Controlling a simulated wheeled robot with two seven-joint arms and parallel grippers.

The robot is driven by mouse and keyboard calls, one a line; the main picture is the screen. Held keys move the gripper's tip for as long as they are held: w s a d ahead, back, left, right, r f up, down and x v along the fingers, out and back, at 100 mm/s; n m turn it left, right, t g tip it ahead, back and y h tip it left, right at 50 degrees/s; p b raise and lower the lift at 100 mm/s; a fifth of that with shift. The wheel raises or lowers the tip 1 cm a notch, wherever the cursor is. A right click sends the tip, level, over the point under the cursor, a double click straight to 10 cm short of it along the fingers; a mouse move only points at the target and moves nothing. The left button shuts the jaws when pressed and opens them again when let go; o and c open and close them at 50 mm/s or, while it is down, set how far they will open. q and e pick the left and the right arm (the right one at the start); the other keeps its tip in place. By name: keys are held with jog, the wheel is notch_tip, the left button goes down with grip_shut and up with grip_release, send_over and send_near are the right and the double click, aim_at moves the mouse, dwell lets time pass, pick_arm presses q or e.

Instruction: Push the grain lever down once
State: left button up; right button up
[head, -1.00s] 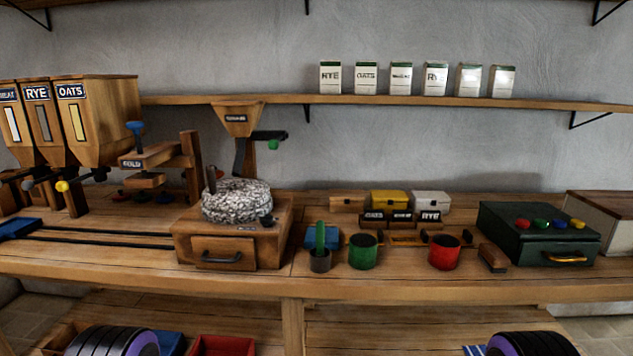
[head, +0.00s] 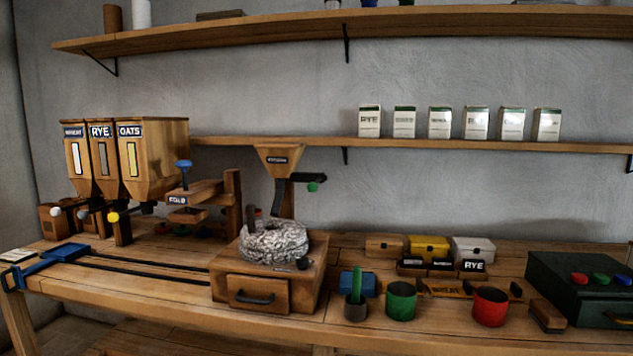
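Three wooden grain hoppers labelled WHEAT, RYE and OATS (head: 152,150) stand at the left of the bench. Below them are levers with a white knob (head: 56,211), a darker knob (head: 83,215) and a yellow knob (head: 113,217). A lever with a green knob (head: 313,187) sticks out to the right beneath a small wooden funnel (head: 279,155), above the stone mill (head: 274,240). No lever is clearly marked as the grain lever. Neither of my grippers is in view.
A wooden press with a blue knob (head: 183,164) stands between hoppers and mill. A blue-handled sledge (head: 62,252) sits on dark rails at left. Green (head: 401,301) and red (head: 490,307) cups, small boxes and a dark green case (head: 580,285) fill the right. Shelves overhang the wall.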

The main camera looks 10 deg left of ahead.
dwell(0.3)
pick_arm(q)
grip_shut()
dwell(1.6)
